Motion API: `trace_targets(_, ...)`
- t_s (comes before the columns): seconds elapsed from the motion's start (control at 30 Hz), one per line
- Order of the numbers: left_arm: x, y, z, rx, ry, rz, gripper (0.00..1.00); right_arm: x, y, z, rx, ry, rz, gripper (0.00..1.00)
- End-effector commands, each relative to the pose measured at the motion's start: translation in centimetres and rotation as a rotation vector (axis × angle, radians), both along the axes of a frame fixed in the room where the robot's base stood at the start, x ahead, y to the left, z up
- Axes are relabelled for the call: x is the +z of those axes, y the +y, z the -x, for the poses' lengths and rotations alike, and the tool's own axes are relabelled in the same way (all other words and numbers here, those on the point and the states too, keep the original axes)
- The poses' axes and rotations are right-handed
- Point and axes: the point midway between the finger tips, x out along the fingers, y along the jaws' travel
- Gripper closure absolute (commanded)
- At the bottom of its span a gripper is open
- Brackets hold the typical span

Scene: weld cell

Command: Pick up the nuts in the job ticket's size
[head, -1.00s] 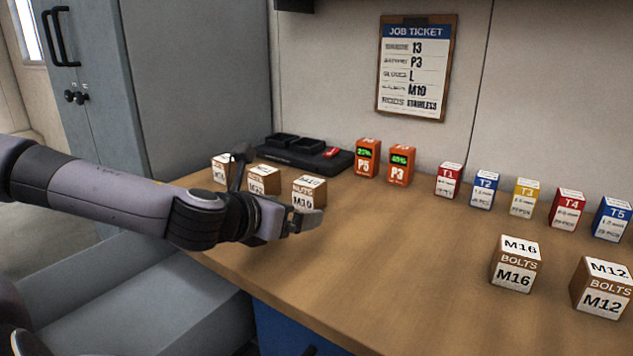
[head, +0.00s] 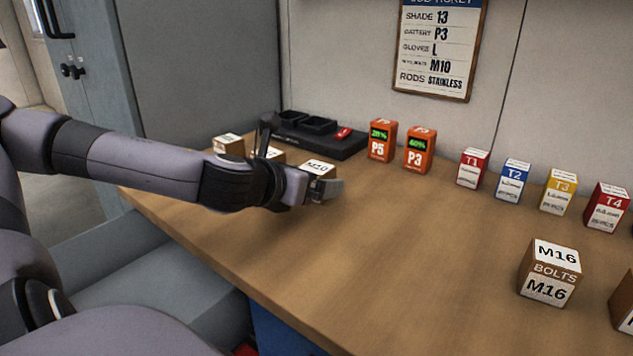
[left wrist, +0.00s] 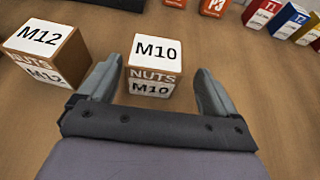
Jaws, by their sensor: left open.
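The job ticket (head: 440,48) hangs on the wall and its nuts-and-bolts line reads M10. The M10 nuts box (left wrist: 153,67), brown with white labels, stands on the bench; in the head view its top (head: 318,167) shows behind my left gripper (head: 328,188). In the left wrist view the open left gripper (left wrist: 155,95) has one finger on each side of the box's near part, with gaps showing. The M12 nuts box (left wrist: 45,52) stands to its left. A third box (head: 228,143) stands farther left in the head view, its label unclear. My right gripper is not in view.
A black tray (head: 345,150) lies behind the nuts boxes. Battery boxes P5 (head: 383,141) and P3 (head: 419,150) stand right of it, then several tip boxes along the wall. An M16 bolts box (head: 549,272) stands at front right. The middle of the bench (head: 420,250) is clear.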

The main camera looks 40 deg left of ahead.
Motion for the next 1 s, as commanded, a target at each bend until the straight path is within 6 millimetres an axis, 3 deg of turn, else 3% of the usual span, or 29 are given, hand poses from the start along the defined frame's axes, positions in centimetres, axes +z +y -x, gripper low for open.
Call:
trace_targets(0.7, -1.9, 1.5, -4.1, 0.001, 0.004, -0.003, 0.08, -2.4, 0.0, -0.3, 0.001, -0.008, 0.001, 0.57)
trace_targets(1.0, -1.8, 1.5, -4.7, -0.001, 0.0, 0.0, 0.08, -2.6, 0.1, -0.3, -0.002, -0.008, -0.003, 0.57)
